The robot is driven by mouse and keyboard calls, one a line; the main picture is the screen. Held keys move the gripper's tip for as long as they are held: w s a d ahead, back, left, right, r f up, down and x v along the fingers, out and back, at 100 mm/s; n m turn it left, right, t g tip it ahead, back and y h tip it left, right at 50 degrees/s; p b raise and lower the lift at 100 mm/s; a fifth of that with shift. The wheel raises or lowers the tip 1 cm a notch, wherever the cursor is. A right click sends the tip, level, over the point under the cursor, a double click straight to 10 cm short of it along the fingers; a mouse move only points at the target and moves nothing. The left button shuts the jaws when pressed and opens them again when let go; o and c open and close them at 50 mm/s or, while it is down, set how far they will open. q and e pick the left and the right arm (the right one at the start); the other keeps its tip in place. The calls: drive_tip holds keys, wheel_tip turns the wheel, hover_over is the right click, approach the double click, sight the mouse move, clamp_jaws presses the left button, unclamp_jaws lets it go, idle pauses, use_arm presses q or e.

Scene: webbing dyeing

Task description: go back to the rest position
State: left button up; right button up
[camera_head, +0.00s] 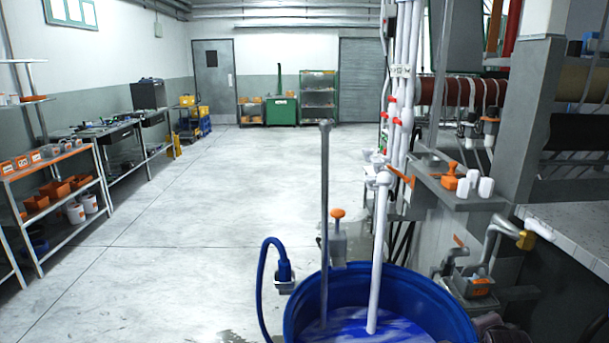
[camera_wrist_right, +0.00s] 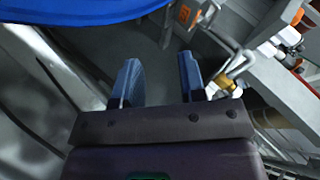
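My right gripper (camera_wrist_right: 160,78) shows in the right wrist view, with its two blue fingers spread apart. Nothing is held between them, and grey floor shows through the gap. The rim of a blue tub (camera_wrist_right: 75,10) lies beyond the fingers at the upper left of that view. In the head view the blue tub (camera_head: 300,312) stands at the bottom centre, with blue liquid (camera_head: 350,330) inside. My left gripper is in neither view.
A grey rod (camera_head: 324,220) and a white pipe (camera_head: 377,260) reach into the tub. A blue hose (camera_head: 262,285) hangs left of it. Valves and fittings (camera_head: 478,285) crowd the right side. A shelf (camera_head: 60,185) stands at the left. The floor (camera_head: 190,240) between is clear.

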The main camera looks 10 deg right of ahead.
drive_tip(key=s+a+f+n+g+y, duration=0.1)
drive_tip(key=s+a+n+g+y, duration=0.1)
drive_tip(key=s+a+n, duration=0.65)
drive_tip(key=s+a+f+n+g+y, duration=0.15)
drive_tip(key=s+a+n, duration=0.3)
drive_tip(key=s, duration=0.65)
drive_tip(key=s+a+f+n+g+y, duration=0.1)
drive_tip(key=s+a+n+g, duration=0.1)
drive_tip(key=s+a+n, duration=0.6)
drive_tip(key=w+f+m+t, duration=0.1)
drive_tip(key=w+f+t, duration=0.1)
drive_tip(key=f+t, duration=0.2)
drive_tip(key=w+f+m+t+y, duration=0.1)
drive_tip(key=w+f+t, duration=0.2)
drive_tip(key=f, duration=0.3)
drive_tip(key=shift+d+f+t, duration=0.3)
drive_tip(key=shift+d+t, duration=0.15)
drive_tip(key=shift+d, duration=0.1)
